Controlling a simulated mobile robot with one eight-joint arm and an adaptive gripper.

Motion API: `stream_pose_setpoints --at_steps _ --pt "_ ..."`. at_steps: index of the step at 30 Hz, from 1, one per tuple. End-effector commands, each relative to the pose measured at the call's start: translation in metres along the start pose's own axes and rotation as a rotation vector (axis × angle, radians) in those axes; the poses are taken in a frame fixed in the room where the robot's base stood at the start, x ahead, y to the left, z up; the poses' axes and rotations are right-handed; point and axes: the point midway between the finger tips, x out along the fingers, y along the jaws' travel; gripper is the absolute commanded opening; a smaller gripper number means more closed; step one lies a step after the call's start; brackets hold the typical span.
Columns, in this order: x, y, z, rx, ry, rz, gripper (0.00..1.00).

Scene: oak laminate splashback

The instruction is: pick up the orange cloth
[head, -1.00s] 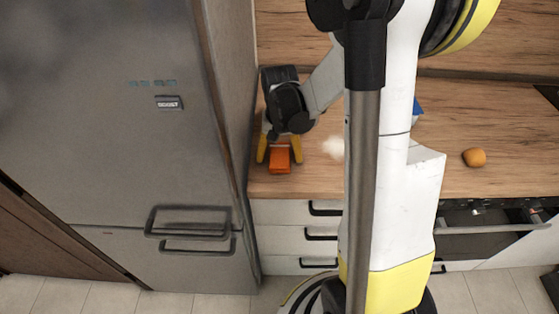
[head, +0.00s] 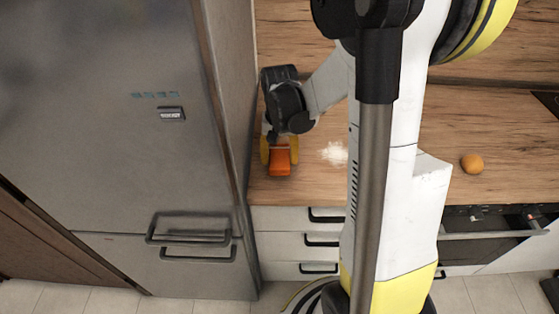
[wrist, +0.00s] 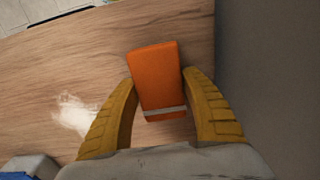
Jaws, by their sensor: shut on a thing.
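The orange cloth (head: 279,160) is a small folded block at the left end of the wooden counter, beside the fridge. In the wrist view the cloth (wrist: 157,78) shows a pale stripe near its lower end. My gripper (head: 279,151) has its yellow fingers on both sides of the cloth. In the wrist view the fingertips of my gripper (wrist: 158,82) press against its left and right sides. The cloth appears at counter height; whether it touches the counter cannot be told.
The grey fridge (head: 110,130) stands close on the left of the gripper. A white powdery patch (head: 334,153) lies on the counter (head: 400,180) to the right. An orange round fruit (head: 472,164) sits farther right. A blue object (wrist: 30,165) shows at the wrist view's lower left.

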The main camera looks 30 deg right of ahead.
Motion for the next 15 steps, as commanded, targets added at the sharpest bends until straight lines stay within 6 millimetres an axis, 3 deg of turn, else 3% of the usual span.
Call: stream_pose_setpoints --at_steps 3,15 --pt "-0.025 0.006 0.002 0.003 0.000 0.000 0.24" --pt "-0.075 0.090 0.026 0.004 0.000 0.000 0.24"
